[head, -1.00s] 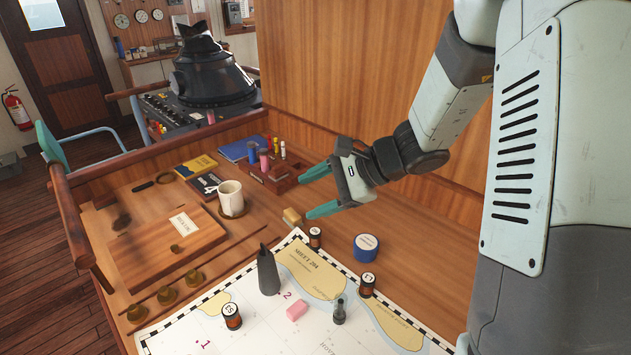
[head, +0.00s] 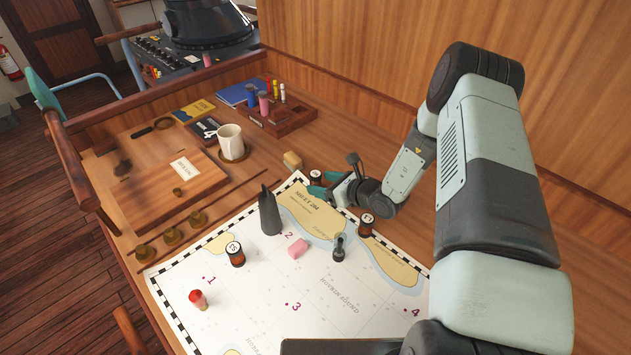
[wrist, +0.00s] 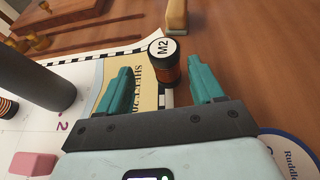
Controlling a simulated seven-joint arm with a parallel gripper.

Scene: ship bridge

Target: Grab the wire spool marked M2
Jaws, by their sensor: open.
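The wire spool marked M2 (wrist: 165,65) stands upright in the wrist view, dark with a copper-brown winding and a white top label. In the head view the spool (head: 316,177) is at the chart's far edge, just beyond my gripper (head: 320,192). In the wrist view my gripper's teal fingers (wrist: 162,82) are open and empty. The spool is ahead, between the lines of the two fingers, nearer the tips. I cannot tell whether its base is between them.
Two similar spools stand on the chart, one at left (head: 236,254) and one at right (head: 366,226). A tan block (head: 292,160) lies behind the M2 spool.

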